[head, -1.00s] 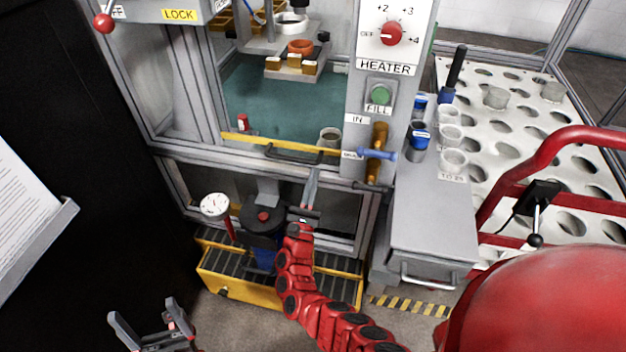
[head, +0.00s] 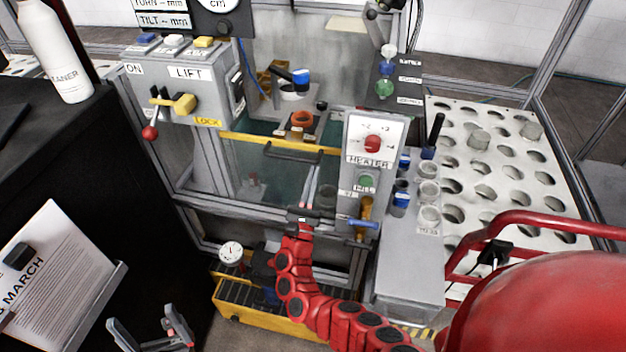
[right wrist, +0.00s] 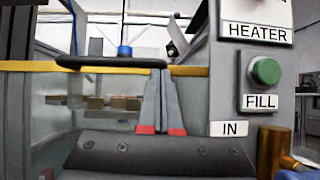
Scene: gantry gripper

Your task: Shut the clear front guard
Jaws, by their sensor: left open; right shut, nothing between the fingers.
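The clear front guard (head: 252,168) is a see-through pane with a yellow top edge (head: 238,138) and a black handle (head: 290,153). It stands partway up the machine's front opening, with open space above the yellow edge. My right gripper (head: 316,172) is shut and empty, fingers pointing up. In the right wrist view its fingertips (right wrist: 160,74) are at the underside of the handle's right end (right wrist: 110,62) and seem to touch it. My left gripper (head: 140,314) is open and empty at the lower left, away from the guard.
The heater panel (head: 368,135) and a blue-handled valve (head: 362,223) stand close right of my right gripper. The lift box (head: 185,92) with its levers is at the upper left. Inside, an orange ring (head: 302,118) sits on a fixture.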

